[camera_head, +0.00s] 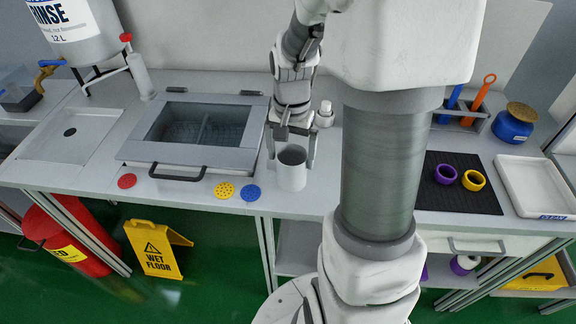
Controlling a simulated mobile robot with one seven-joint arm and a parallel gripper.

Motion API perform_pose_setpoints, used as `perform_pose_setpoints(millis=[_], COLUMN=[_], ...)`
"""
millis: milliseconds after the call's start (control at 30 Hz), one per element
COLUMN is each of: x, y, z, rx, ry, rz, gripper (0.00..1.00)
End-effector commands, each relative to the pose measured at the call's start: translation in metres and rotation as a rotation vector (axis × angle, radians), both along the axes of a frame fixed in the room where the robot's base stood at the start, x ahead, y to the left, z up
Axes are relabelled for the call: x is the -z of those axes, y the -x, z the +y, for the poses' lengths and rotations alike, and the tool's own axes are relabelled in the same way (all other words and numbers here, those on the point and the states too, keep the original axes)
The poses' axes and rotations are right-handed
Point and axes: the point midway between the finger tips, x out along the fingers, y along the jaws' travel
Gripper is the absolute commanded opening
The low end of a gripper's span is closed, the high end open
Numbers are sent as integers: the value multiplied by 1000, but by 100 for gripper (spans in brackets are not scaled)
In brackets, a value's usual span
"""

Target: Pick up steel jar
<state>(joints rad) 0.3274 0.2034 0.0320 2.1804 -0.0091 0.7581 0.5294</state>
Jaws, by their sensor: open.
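A pale grey, open-topped cylinder, which I take to be the steel jar (291,176), stands upright on the counter near its front edge. Its inside looks dark. My gripper (291,157) points down over the jar. Its jaws are open, with one finger at the left of the rim and one at the right. I cannot tell whether either finger touches the jar. My arm hides part of the counter behind and to the right.
A lidded basin (200,128) with a black handle lies left of the jar. Red (127,181), yellow (224,190) and blue (251,193) discs lie along the front edge. A small white bottle (325,114) stands behind the jar. A black mat (456,196) with two rings lies at right.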

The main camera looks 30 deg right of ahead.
Motion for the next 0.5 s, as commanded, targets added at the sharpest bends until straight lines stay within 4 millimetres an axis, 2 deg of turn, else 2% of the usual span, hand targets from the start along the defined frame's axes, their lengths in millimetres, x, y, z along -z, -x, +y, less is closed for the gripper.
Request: perform_pose_setpoints(millis=[133,333,500], x=[13,44,54], y=[2,3,2], z=[-1,-2,-2], rx=[1,0,-1], ry=[-1,-1,0], rz=[4,4,0], gripper=[100,100,100])
